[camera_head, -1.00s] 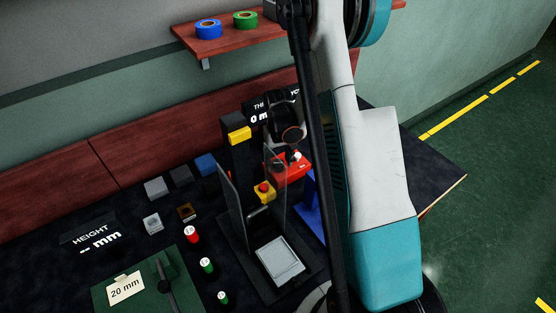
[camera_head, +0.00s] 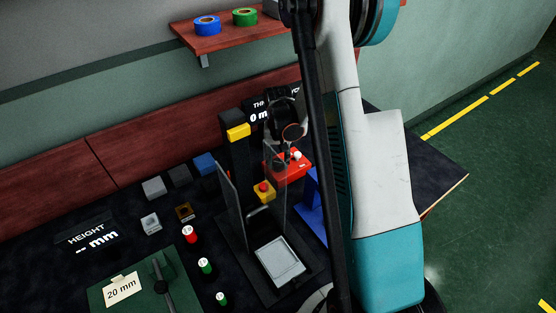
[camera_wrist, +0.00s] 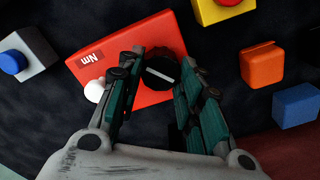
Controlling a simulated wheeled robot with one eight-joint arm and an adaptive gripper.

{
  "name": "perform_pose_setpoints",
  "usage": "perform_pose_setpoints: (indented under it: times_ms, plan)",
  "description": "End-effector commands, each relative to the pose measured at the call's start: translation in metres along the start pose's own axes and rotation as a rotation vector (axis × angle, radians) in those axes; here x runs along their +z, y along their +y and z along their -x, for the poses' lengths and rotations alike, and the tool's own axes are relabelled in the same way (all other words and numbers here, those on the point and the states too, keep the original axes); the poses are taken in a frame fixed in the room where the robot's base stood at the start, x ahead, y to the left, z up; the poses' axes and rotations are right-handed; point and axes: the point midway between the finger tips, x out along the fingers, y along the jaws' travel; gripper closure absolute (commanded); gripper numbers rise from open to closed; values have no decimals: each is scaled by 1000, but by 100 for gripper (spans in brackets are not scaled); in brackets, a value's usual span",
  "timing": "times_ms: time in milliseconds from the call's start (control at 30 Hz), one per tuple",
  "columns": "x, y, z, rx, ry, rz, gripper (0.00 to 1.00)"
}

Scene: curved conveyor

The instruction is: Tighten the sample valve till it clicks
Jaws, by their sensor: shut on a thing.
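The sample valve appears to be the round black knob (camera_wrist: 160,72) with a white line across it, on a red box (camera_wrist: 97,62) labelled "Nm". My gripper (camera_wrist: 161,76) is shut on the knob in the wrist view, with one finger on each side of it. In the head view the red box (camera_head: 293,172) stands on the dark bench, with my gripper (camera_head: 286,150) above it.
A yellow block with a red button (camera_head: 264,190) and a clear-panelled stand (camera_head: 235,205) are left of the box. A blue bracket (camera_head: 313,200) is on its right. Orange (camera_wrist: 262,64) and blue (camera_wrist: 297,105) blocks lie apart from my fingers. Bench is clear at far right.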

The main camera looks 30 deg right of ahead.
Motion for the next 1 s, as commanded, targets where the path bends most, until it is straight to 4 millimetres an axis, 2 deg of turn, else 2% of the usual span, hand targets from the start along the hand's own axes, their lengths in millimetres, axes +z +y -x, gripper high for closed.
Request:
perform_pose_setpoints:
  times_ms: [200, 233, 300, 733, 867, 1000]
  plan:
    - [0, 0, 0, 0, 0, 2, 90]
    - [0, 0, 0, 0, 0, 2, 60]
    - [0, 0, 0, 0, 0, 2, 46]
    - [0, 0, 6, 0, 0, 3, 46]
    - [0, 0, 22, 0, 0, 3, 46]
    - [0, 0, 48, 0, 0, 3, 46]
